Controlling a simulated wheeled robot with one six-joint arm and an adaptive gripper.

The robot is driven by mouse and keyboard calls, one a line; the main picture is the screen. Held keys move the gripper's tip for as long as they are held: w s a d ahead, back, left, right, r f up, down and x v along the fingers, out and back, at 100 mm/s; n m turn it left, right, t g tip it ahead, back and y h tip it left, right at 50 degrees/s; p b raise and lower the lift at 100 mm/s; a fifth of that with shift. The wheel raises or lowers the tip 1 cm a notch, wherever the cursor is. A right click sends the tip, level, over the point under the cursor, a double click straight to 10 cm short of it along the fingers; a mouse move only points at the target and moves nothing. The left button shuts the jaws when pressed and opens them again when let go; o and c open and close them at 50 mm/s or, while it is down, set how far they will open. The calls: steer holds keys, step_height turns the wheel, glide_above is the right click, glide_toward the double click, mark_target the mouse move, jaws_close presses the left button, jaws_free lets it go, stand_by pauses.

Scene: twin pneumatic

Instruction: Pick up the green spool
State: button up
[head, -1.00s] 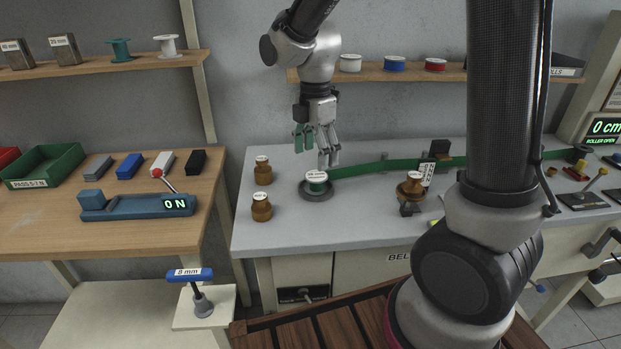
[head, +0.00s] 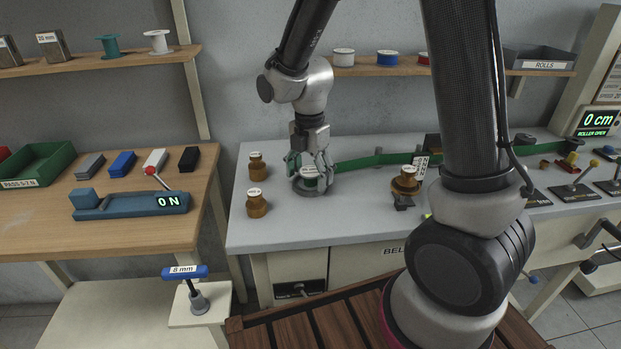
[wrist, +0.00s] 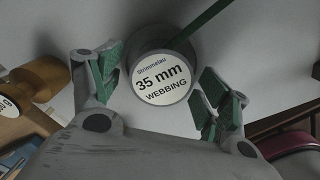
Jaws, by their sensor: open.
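A green spool (head: 110,46) stands on the upper left shelf, well away from my gripper. On the bench, a roll of green webbing (head: 309,172) sits on a dark round base, with its strap running off to the right. In the wrist view its white label (wrist: 162,80) reads "35 mm WEBBING". My gripper (head: 311,167) is low over this roll. In the wrist view the green-padded fingers of my gripper (wrist: 158,90) are open on both sides of the roll, with gaps visible. Its lower part is hidden.
Two brown weights (head: 257,185) stand close left of the roll. A brass-coloured part (head: 405,182) stands to its right, beside the green strap (head: 372,160). A white spool (head: 158,42) is next to the green one. The bench front is clear.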

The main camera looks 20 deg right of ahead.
steer(key=c, duration=1.2)
